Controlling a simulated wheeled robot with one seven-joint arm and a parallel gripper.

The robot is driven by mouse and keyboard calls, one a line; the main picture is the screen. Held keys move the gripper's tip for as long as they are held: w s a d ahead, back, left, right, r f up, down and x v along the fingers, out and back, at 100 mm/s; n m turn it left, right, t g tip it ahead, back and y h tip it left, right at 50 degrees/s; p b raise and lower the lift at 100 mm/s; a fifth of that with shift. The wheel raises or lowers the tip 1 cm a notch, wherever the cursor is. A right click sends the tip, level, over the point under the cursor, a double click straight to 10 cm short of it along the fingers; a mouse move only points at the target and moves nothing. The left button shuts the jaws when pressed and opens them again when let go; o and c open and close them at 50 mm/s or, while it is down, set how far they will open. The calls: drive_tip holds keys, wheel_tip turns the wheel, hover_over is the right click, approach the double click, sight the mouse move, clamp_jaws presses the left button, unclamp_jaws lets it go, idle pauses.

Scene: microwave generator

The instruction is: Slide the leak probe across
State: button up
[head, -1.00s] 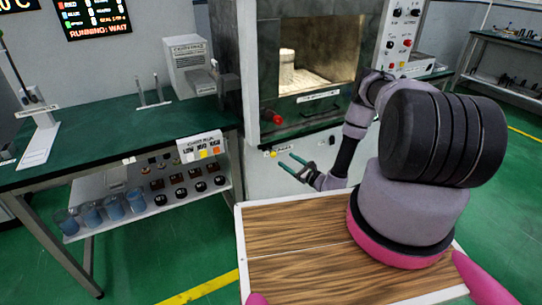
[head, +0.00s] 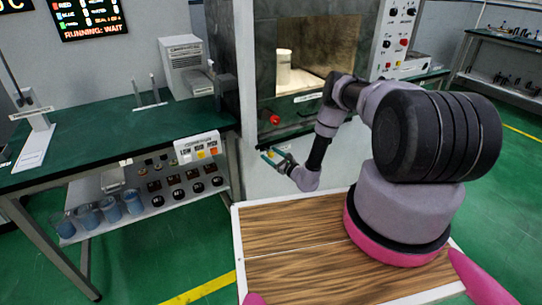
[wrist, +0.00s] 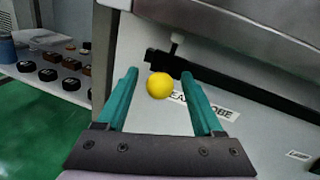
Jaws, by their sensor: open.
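In the wrist view, a round yellow knob (wrist: 159,85) stands out from the pale front panel, beside a label (wrist: 222,112) that reads in part "...A... OBE". How the knob joins the rail is hidden. My gripper (wrist: 159,73) is open, with its green fingers on either side of the knob in the picture. I cannot tell whether they touch it. In the head view my gripper (head: 272,156) is at the machine's lower front.
The chamber (head: 315,60) above holds a pale cylinder (head: 284,68). A red knob (head: 275,120) sits below its left side. A green bench (head: 90,130) with a shelf of beakers (head: 110,208) and dark parts stands left. A wall screen reads "RUNNING: WAIT".

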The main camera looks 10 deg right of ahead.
clamp_jaws()
idle(1.4)
